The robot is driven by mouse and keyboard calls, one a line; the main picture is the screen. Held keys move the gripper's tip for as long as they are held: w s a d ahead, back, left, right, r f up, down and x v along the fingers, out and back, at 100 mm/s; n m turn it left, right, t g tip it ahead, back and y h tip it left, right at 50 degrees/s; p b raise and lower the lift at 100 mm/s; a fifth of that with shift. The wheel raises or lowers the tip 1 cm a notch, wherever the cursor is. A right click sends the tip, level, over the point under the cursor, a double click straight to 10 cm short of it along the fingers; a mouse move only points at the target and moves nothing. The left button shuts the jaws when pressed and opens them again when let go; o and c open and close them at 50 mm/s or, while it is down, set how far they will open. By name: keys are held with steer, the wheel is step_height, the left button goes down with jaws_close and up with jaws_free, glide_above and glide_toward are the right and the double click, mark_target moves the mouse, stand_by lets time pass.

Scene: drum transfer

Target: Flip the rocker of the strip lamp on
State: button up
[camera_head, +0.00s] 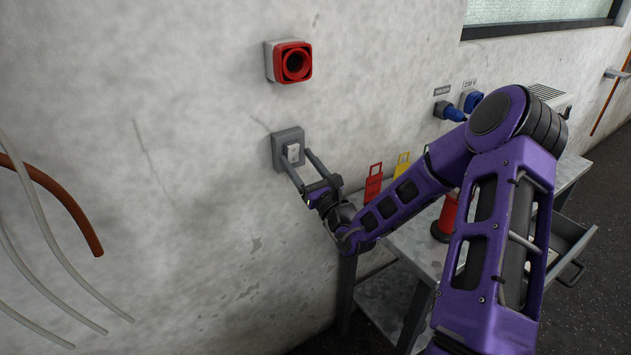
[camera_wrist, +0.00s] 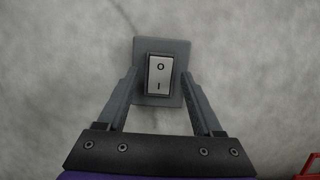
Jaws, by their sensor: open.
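My gripper (camera_head: 299,168) is open and empty, pointing at the wall. In the wrist view its two fingers (camera_wrist: 160,82) stand to the left and right of the rocker, with space between each finger and the rocker. I cannot tell whether the fingertips touch the plate. The strip lamp is not recognisable in these views.
Hoses (camera_head: 62,200) hang at the left. The wall around the switch is clear.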

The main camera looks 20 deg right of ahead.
steer(key=v, duration=1.6)
steer(key=shift+s, duration=0.35)
steer(key=shift+f, duration=0.1)
